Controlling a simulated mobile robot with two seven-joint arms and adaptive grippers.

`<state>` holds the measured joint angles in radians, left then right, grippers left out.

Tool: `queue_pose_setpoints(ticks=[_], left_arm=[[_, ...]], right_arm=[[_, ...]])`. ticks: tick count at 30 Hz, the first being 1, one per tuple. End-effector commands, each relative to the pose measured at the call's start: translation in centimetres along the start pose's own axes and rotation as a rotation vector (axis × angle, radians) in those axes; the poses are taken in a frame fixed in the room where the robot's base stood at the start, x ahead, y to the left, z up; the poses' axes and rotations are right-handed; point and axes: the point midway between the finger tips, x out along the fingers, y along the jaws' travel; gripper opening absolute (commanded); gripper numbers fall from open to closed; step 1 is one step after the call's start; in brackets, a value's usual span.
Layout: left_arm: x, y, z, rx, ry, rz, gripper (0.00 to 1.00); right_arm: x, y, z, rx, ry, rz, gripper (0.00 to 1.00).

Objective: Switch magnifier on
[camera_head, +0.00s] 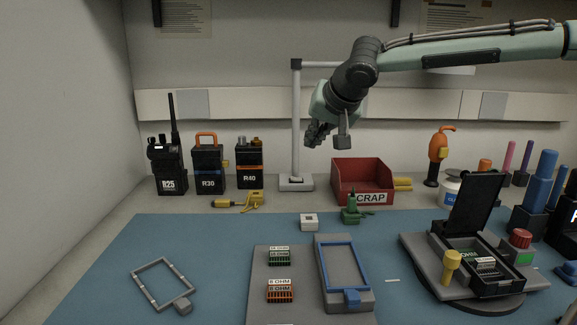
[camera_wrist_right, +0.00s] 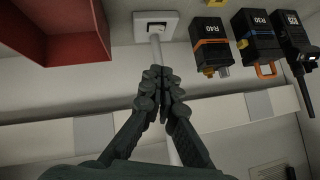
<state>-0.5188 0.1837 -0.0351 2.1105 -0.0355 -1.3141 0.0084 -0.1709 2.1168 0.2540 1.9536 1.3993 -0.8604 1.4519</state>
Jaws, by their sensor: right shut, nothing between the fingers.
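The magnifier appears to be the grey stand (camera_head: 296,120) at the back of the bench. Its upright post rises from a pale square base (camera_head: 296,184) with a small dark patch on top. A horizontal arm leaves the post's top to the right and passes behind my right arm, so any lens is hidden. My right gripper (camera_head: 318,134) hangs in the air just right of the post, above the base. In the right wrist view the gripper (camera_wrist_right: 161,82) is shut and empty, with the base (camera_wrist_right: 143,23) beyond its fingertips. My left gripper is not in view.
A red SCRAP bin (camera_head: 345,178) stands right of the base. Radios R25 (camera_head: 170,178), R30 (camera_head: 209,180) and R40 (camera_head: 249,176) stand left. A yellow device (camera_head: 240,201) and green item (camera_head: 352,212) lie in front. The blue mat (camera_head: 215,235) has free room.

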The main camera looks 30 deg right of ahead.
Motion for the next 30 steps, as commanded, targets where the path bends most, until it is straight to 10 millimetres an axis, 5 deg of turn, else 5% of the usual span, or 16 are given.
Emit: queue_pose_setpoints(ticks=[15, 30], left_arm=[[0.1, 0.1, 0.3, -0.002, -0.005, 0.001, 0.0], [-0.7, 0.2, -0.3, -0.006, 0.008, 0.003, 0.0]], right_arm=[[0.7, 0.0, 0.0, -0.001, -0.001, 0.002, 0.0], [10.5, 0.1, 0.1, -0.004, -0.002, 0.004, 0.0]])
